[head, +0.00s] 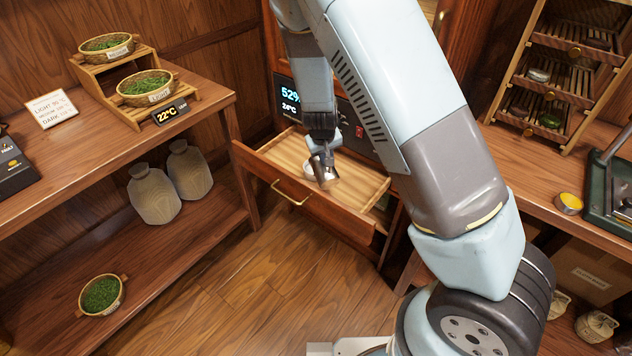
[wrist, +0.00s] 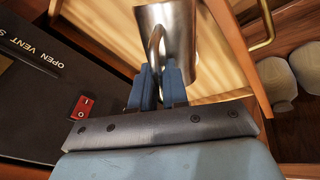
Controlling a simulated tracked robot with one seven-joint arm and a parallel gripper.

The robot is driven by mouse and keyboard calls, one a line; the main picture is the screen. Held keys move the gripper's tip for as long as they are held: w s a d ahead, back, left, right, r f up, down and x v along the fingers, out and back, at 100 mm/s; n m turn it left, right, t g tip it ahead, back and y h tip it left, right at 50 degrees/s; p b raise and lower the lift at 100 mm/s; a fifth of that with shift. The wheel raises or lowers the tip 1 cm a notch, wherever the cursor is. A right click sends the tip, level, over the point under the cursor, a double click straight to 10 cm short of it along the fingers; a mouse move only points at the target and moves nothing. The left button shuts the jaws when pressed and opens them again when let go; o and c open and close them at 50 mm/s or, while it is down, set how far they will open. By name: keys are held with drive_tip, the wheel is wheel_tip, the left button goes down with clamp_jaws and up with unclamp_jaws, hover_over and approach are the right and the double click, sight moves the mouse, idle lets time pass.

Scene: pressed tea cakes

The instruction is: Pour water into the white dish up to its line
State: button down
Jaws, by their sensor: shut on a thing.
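My gripper (head: 322,138) is over an open wooden drawer, shut on the handle of a metal jug (head: 327,178). The wrist view shows the steel jug (wrist: 178,35) ahead of the fingers, with its handle between the fingertips (wrist: 159,84). In the head view the jug looks tilted, mouth low, above the drawer floor. The white dish (head: 311,166) shows only in part in the drawer, behind and beside the jug. Its line and any water in it cannot be made out. The dish is hidden in the wrist view.
The drawer (head: 300,198) is pulled out of a dark cabinet with a lit display (head: 290,95) and a red switch (wrist: 83,105). A shelf with baskets of leaves (head: 148,87) and two jars (head: 153,194) stands left. A tray rack (head: 560,75) stands right.

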drive_tip(key=shift+w+a+f, duration=0.2)
drive_tip(key=shift+w+f, duration=0.3)
drive_tip(key=shift+f, duration=0.1)
